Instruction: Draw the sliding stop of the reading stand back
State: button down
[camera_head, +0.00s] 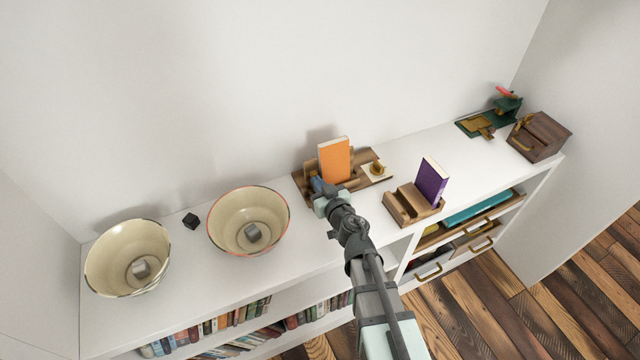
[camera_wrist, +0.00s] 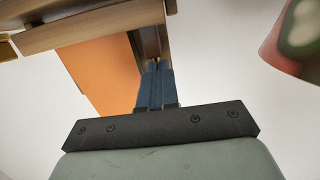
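The wooden reading stand (camera_head: 306,183) is on the white cabinet top, in the middle of the head view. An orange book (camera_head: 334,160) stands upright on it; the book also shows in the wrist view (camera_wrist: 100,75). My gripper (camera_head: 318,184) is at the stand's front left, below the book. In the wrist view its blue fingers (camera_wrist: 156,66) are together, with their tips at a gap between wooden parts (camera_wrist: 148,42) of the stand. I see nothing between the fingers. I cannot tell the sliding stop apart from the other wooden parts, and my gripper hides some of the stand.
A wooden holder (camera_head: 408,205) with a purple book (camera_head: 431,182) is to the right. Two large bowls (camera_head: 250,208) (camera_head: 122,250) and a black cube (camera_head: 191,221) are left. A wooden box (camera_head: 540,137) is far right.

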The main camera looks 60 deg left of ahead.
jog(key=shift+s, duration=0.2)
jog(key=shift+d, duration=2.5)
jog(key=shift+w, duration=0.1)
